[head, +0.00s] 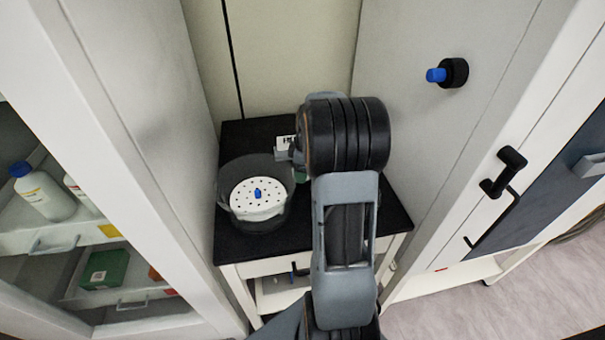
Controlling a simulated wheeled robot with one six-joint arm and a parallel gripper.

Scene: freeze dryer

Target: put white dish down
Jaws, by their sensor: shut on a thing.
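My gripper (287,152) is over the black table top (245,133), by the upper right rim of a clear round glass vessel (230,173). My own arm covers most of it, and the fingertips are hard to make out. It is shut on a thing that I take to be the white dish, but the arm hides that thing. A white perforated disc (253,207) with a small blue piece (258,193) in its middle lies in the glass vessel, apart from my gripper. I cannot tell the gap between the held thing and the table.
A white cabinet with bottles (44,194) and a green box (104,269) stands at the left. A tall grey-white unit with a blue-tipped black knob (454,73) and black handle (503,172) stands at the right. The table's far left corner is bare.

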